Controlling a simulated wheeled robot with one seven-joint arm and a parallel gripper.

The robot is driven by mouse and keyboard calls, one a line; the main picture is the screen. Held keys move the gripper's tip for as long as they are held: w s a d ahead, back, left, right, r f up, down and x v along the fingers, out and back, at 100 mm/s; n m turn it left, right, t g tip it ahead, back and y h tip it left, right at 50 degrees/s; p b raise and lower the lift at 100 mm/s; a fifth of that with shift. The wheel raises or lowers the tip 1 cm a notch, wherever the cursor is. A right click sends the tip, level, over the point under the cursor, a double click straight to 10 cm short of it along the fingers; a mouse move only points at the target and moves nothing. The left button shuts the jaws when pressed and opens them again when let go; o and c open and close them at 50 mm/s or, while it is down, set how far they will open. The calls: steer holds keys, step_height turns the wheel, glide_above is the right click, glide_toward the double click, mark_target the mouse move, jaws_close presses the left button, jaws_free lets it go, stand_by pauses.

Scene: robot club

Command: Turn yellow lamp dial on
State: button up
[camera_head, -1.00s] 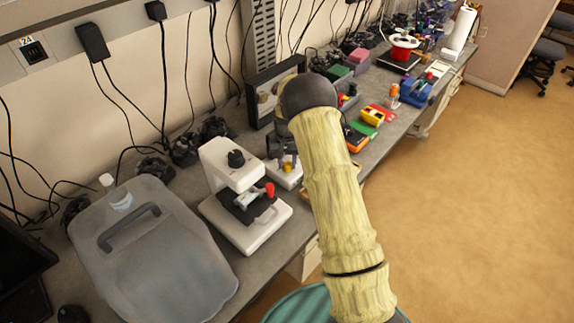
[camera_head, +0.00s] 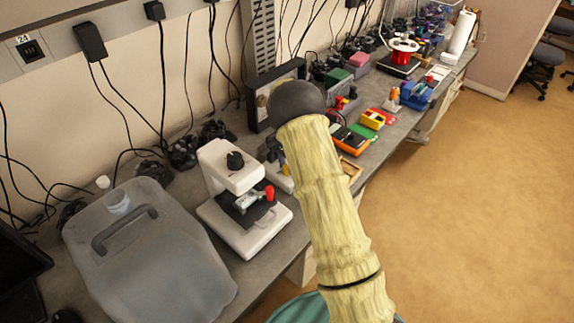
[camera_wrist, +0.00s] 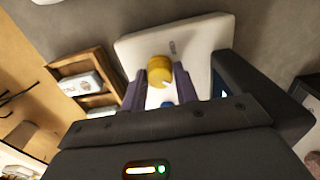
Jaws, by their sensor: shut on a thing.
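The yellow lamp dial (camera_wrist: 160,71) sits on a white base plate (camera_wrist: 200,38) in the wrist view. My gripper (camera_wrist: 160,80) has its two purple fingers on either side of the dial, shut on it. A small white mark shows on the dial's lower right edge. A bit of blue shows below the dial between the fingers. In the head view, my arm covers the dial, and only part of the white base (camera_head: 278,178) shows left of the arm.
A large grey jug (camera_head: 150,250) is further left. A wooden tray (camera_wrist: 93,70) lies beside the lamp base. A black framed panel (camera_head: 262,88) stands behind.

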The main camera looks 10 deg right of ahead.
stand_by(0.4)
steer(key=o, duration=1)
steer(key=shift+c, duration=0.2)
step_height(320, 180, up, 18)
steer(key=b, duration=0.3)
steer(key=shift+f, duration=0.25)
steer(key=s+f+n+t, duration=0.1)
steer(key=s+n, duration=0.4)
steer(key=s, duration=1)
steer(key=s+f+n+t, duration=0.1)
steer(key=s+f+n, duration=0.3)
steer(key=s, duration=1)
steer(key=shift+s+n+t, duration=0.3)
steer(key=shift+s+n, duration=0.05)
steer(key=shift+n, duration=0.55)
